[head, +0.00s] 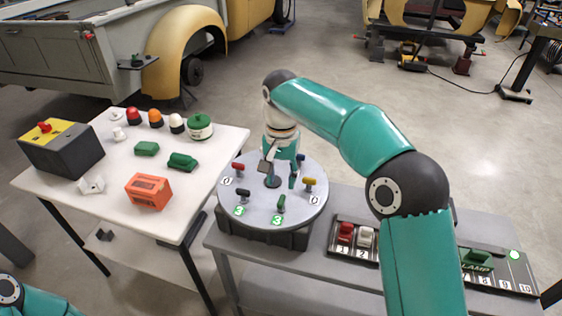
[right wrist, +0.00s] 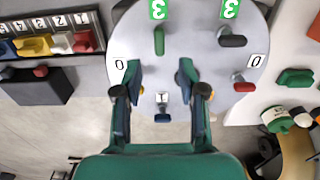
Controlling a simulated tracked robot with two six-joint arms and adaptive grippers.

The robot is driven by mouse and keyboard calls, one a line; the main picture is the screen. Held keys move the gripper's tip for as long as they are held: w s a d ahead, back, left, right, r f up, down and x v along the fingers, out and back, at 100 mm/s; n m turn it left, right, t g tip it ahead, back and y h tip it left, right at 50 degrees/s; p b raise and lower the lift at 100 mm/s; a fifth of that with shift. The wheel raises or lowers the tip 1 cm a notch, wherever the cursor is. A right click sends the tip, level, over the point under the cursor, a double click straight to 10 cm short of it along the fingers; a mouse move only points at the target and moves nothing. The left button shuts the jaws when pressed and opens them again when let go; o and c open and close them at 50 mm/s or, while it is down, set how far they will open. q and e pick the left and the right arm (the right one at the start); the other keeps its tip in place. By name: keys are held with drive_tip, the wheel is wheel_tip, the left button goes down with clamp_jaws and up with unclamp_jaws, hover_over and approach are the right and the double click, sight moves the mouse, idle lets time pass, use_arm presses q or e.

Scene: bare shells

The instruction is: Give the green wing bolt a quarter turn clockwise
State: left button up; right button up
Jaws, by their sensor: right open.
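The green wing bolt (head: 281,203) stands near the front edge of a round grey disc (head: 262,219), by a green label marked 3. In the right wrist view the green wing bolt (right wrist: 159,40) lies with its handle along the picture's vertical, beyond the fingertips and roughly in line with the gap between them. My right gripper (head: 280,172) is over the disc, behind the green bolt; in the wrist view my right gripper (right wrist: 158,72) is open with nothing between its fingers. It does not touch the green bolt. My left gripper is out of view.
The disc also bears a red bolt (head: 238,167), a black bolt (head: 243,195), a yellow bolt (head: 309,183) and a blue bolt (right wrist: 162,115). A switch panel (head: 350,252) stands to the right. A white table (head: 110,212) with several parts is at left.

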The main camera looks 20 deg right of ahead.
sight(281, 199)
wheel_tip(281, 199, up, 5)
idle(0.3)
idle(0.4)
